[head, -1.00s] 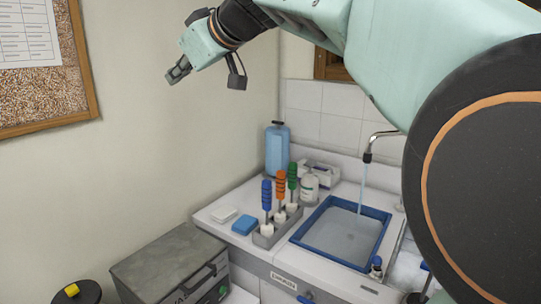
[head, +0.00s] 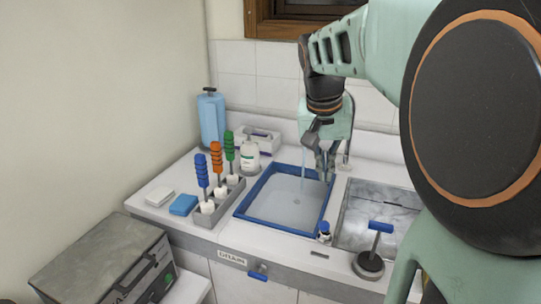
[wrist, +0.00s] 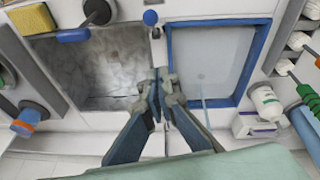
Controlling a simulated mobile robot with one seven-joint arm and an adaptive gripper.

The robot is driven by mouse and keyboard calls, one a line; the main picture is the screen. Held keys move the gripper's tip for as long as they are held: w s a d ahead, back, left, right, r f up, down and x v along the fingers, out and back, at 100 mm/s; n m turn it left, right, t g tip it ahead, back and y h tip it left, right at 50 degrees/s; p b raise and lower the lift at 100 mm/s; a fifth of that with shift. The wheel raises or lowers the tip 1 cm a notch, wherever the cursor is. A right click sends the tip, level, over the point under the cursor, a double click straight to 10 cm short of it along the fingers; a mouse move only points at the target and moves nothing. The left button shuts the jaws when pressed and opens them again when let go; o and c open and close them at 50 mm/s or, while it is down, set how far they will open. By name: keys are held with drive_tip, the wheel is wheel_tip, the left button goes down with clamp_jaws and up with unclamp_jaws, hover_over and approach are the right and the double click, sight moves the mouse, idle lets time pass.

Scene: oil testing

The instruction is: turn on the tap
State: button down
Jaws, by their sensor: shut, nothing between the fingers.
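The tap (head: 349,132) stands behind the basins in the head view. Its pipe shows just right of my gripper, and the rest is hidden behind it. A thin water stream (head: 303,165) falls into the blue-rimmed basin (head: 239,212); it also shows in the wrist view (wrist: 204,97). My gripper (head: 325,172) points down over the right side of that basin, in front of the tap. In the wrist view my gripper (wrist: 159,76) has its fingertips together and empty, above the strip between the two basins. I cannot make out the tap's handle.
A grey metal sink (head: 357,220) lies to the right, with a blue-handled tool (head: 371,262) in front. A small blue-capped bottle (head: 324,237) stands at the basin's front corner. A rack of coloured-handled brushes (head: 230,194), a white bottle (head: 250,158) and a large blue bottle (head: 211,118) stand left.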

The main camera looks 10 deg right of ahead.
sight(322, 222)
wheel_tip(322, 222, down, 10)
drive_tip(key=s, duration=0.1)
drive_tip(key=shift+s+d+f, duration=0.15)
drive_tip(key=shift+d+f, duration=0.05)
idle(0.4)
drive_tip(key=shift+s+a+f+b, duration=0.2)
drive_tip(key=shift+s+f+b, duration=0.1)
drive_tip(key=shift+b, duration=0.35)
drive_tip(key=shift+s+a+f+b, duration=0.2)
drive_tip(key=shift+s+a+b, duration=0.1)
drive_tip(key=shift+s, duration=0.2)
